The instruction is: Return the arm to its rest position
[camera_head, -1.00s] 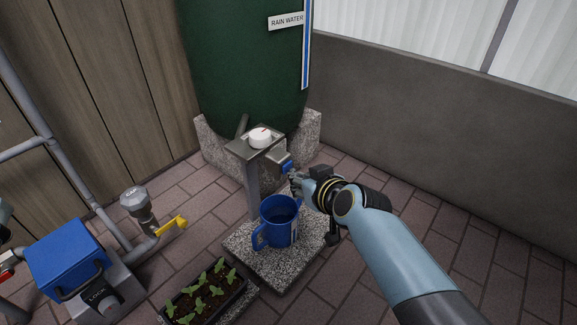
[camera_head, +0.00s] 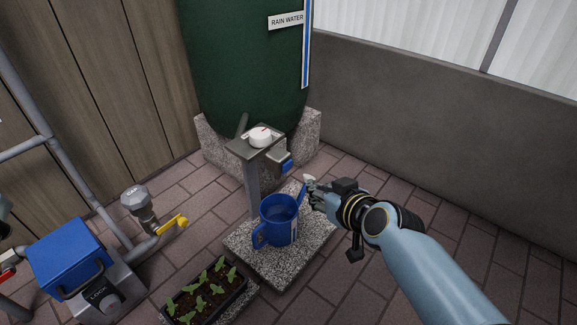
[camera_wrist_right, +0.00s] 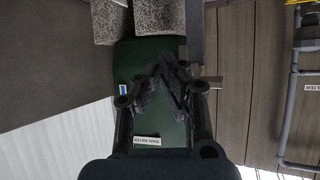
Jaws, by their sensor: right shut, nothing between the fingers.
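My right gripper (camera_head: 311,192) is shut and empty, just right of the blue watering can's spout in the head view. Its fingers also show closed together in the right wrist view (camera_wrist_right: 168,82), with the tank behind them. The blue watering can (camera_head: 280,222) stands upright on a granite slab (camera_head: 262,262), its spout rising to the right. I cannot tell whether the fingers touch the spout. The tap post with a white dial (camera_head: 260,137) and a blue-tipped outlet (camera_head: 286,165) stands behind the can, apart from the gripper. My left gripper is not clearly in view.
A green rain water tank (camera_head: 245,60) stands on stone blocks at the back. A seedling tray (camera_head: 205,290), a blue-lidded box (camera_head: 68,258) and a pipe with a yellow valve handle (camera_head: 172,226) are at the left. The brick floor (camera_head: 450,210) at the right is clear.

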